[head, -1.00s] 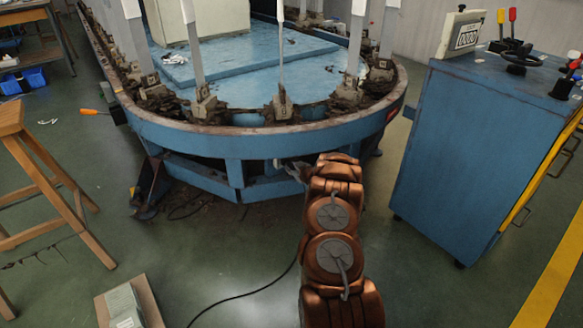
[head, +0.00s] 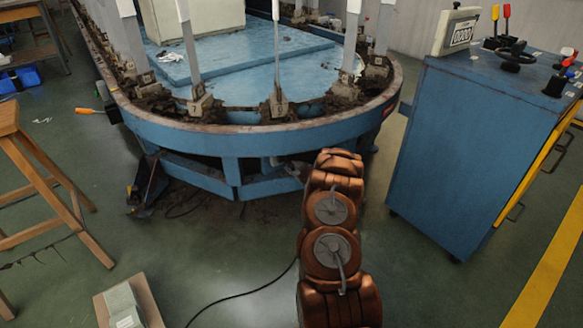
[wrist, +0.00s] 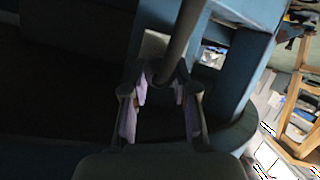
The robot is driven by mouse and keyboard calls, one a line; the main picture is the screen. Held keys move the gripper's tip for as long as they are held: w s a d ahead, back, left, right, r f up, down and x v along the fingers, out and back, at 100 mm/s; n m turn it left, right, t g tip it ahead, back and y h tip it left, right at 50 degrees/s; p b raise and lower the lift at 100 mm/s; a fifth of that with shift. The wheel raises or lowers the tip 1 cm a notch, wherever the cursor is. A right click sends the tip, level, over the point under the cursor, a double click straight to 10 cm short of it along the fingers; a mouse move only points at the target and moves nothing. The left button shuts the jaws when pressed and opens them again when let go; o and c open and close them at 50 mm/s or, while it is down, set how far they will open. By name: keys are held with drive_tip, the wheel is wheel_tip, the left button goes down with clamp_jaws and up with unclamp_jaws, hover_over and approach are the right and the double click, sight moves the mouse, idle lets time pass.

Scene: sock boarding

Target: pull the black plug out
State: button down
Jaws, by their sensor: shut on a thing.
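In the wrist view my gripper (wrist: 160,97) has its two pale-padded fingers on either side of a dark rounded piece, the black plug (wrist: 161,78) as far as the dim picture shows. A thick dark rod or cable (wrist: 180,40) runs up from it, past a grey plate on a blue frame. The plug's outline is lost in shadow, and I cannot tell whether it still sits in a socket. In the head view my gripper (head: 284,165) is a small grey shape below the machine's rim, partly hidden by my copper-coloured arm.
The blue oval machine (head: 232,133) stands close ahead, its rim above my gripper. A blue control cabinet (head: 450,150) stands on the right and a wooden stool (head: 45,165) on the left. A black cable (head: 240,296) lies on the floor beside a box (head: 122,305).

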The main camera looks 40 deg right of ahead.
drive_tip(key=shift+s, duration=0.1)
drive_tip(key=shift+s+r+p, duration=0.15)
drive_tip(key=shift+s+p, duration=0.8)
drive_tip(key=shift+s, duration=0.6)
drive_tip(key=s+p, duration=1.3)
drive_tip(key=s, duration=0.3)
drive_tip(key=shift+s+a+f, duration=0.2)
drive_tip(key=shift+s+a, duration=0.05)
drive_tip(key=shift+s, duration=0.15)
